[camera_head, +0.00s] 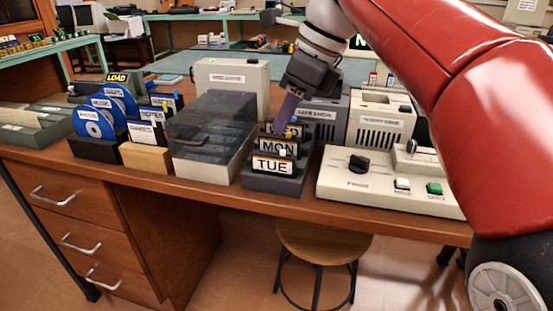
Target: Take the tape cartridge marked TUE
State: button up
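The tape cartridge marked TUE (273,165) stands at the front of a dark stepped holder (272,185) on the wooden bench. A cartridge marked MON (277,147) stands right behind it, and another with a partly hidden label (296,131) behind that. A small white piece shows at the top of TUE. My gripper (284,122) comes down from above, over the back of the holder, behind and above TUE. A purple finger shows; the gap between the fingers is hidden, and I cannot tell whether it touches the rear cartridge.
A smoky-lidded box (212,135) stands close left of the holder. A pale control panel (388,188) with a black knob and a green button stands to the right. Beige and grey machines (380,119) stand behind. Blue disc racks (95,124) are at left. A stool (322,240) is in front.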

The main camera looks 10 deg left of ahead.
aim_at(266, 153)
jog(key=x, duration=0.2)
jog(key=b+x, duration=0.1)
jog(key=x, duration=0.4)
jog(key=shift+s+a+b, duration=0.1)
jog(key=shift+s+b, duration=0.25)
jog(key=shift+c, duration=0.4)
grip_shut()
